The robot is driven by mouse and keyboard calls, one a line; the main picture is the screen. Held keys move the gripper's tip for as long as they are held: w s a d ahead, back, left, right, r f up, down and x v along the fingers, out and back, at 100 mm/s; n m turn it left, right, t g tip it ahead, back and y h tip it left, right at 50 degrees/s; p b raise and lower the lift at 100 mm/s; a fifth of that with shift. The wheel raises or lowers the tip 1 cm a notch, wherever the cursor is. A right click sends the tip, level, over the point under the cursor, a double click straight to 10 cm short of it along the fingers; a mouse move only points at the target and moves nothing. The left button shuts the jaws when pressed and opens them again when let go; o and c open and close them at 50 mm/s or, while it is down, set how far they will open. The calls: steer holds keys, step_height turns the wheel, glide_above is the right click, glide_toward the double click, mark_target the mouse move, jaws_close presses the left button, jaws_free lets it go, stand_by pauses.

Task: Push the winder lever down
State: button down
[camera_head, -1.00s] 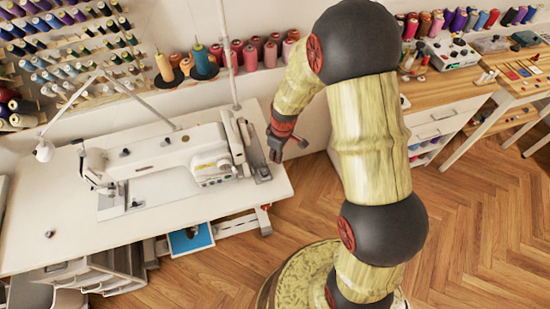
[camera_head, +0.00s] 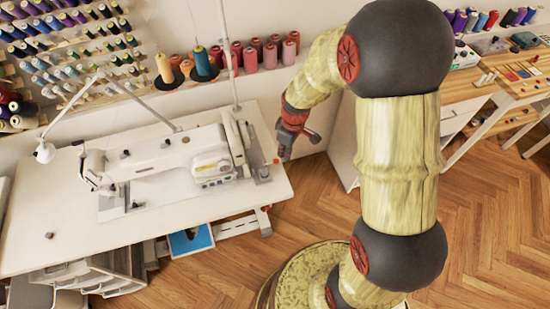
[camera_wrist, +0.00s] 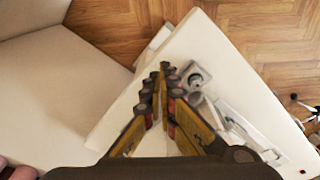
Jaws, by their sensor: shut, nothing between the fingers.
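The white sewing machine (camera_head: 165,158) stands on a white table. The small winder unit (camera_head: 261,174) sits on the tabletop at the machine's right end. A small red spot (camera_head: 277,161) shows beside it; I cannot tell whether this is the lever's tip. My gripper (camera_head: 284,157) points down just right of the winder, near the table's right edge. In the wrist view my gripper (camera_wrist: 164,68) is shut and empty. The winder (camera_wrist: 195,79) lies just right of the fingertips there. The lever's position and any contact are too small to tell.
The white tabletop (camera_head: 60,225) is mostly clear in front of the machine. A lamp arm (camera_head: 140,100) and thread stand (camera_head: 230,60) rise behind it. Several thread cones (camera_head: 255,52) line the back. Wooden floor (camera_head: 480,220) is open at the right.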

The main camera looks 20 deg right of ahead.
step_height(320, 180, up, 7)
steer(key=shift+s+d+r, duration=0.15)
steer(key=shift+s+d, duration=0.1)
steer(key=shift+s, duration=0.05)
stand_by(0.5)
steer(key=s+a+r+m+t, duration=0.2)
steer(key=s+r+m, duration=0.6)
steer(key=s+r, duration=1.1)
steer(key=r+t, duration=0.1)
steer(key=t, duration=0.1)
steer(key=shift+s+a+r+t+h, duration=0.15)
steer(key=shift+s+r+t+h, duration=0.1)
steer(key=shift+r+t+h, duration=0.15)
